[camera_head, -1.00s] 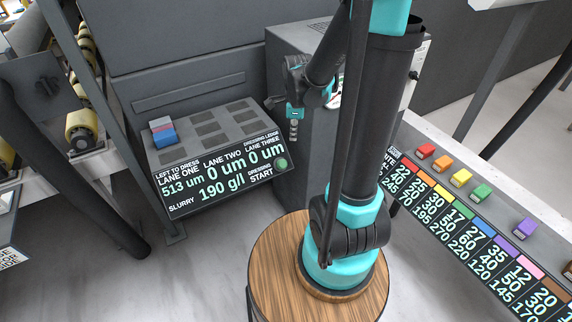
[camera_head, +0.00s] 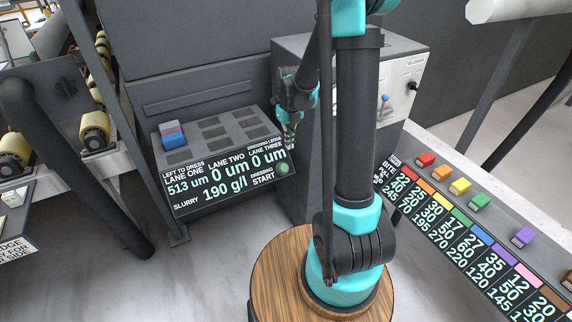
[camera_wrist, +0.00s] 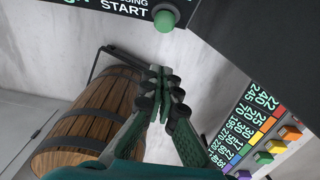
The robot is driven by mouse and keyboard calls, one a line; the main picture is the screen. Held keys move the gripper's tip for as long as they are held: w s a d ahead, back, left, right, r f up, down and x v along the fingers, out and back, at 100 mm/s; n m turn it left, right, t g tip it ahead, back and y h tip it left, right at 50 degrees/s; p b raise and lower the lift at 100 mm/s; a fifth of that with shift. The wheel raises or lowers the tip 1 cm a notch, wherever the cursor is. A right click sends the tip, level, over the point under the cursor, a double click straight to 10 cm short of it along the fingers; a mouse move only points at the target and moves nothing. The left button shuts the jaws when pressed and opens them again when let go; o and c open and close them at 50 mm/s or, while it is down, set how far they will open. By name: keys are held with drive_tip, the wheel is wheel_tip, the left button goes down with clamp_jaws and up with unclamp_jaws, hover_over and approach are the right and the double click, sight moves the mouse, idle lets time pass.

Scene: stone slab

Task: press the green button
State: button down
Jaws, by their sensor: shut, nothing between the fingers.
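The green button (camera_head: 282,168) is a round knob at the lower right corner of the dark console panel (camera_head: 222,186), beside the words "DRESSING START". In the wrist view the green button (camera_wrist: 164,19) is at the top centre, right of the word "START". My gripper (camera_head: 290,146) is just above the button in the head view, its fingers pointing down. In the wrist view my gripper (camera_wrist: 158,72) has its fingertips together, empty, below the button in the picture, with a visible gap between them. I see no contact with the button.
A red and blue block (camera_head: 172,134) sits on the console's left pad. A grey cabinet (camera_head: 296,190) stands right of the console. Several coloured blocks lie along the number board (camera_head: 480,236) at right. A wooden barrel (camera_wrist: 90,120) stands below in the wrist view.

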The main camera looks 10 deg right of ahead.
drive_tip(key=shift+f, duration=0.1)
hover_over(286, 170)
drive_tip(key=s, duration=0.1)
wheel_tip(286, 170, down, 11)
drive_tip(key=shift+w+f, duration=0.45)
drive_tip(key=shift+f, duration=0.35)
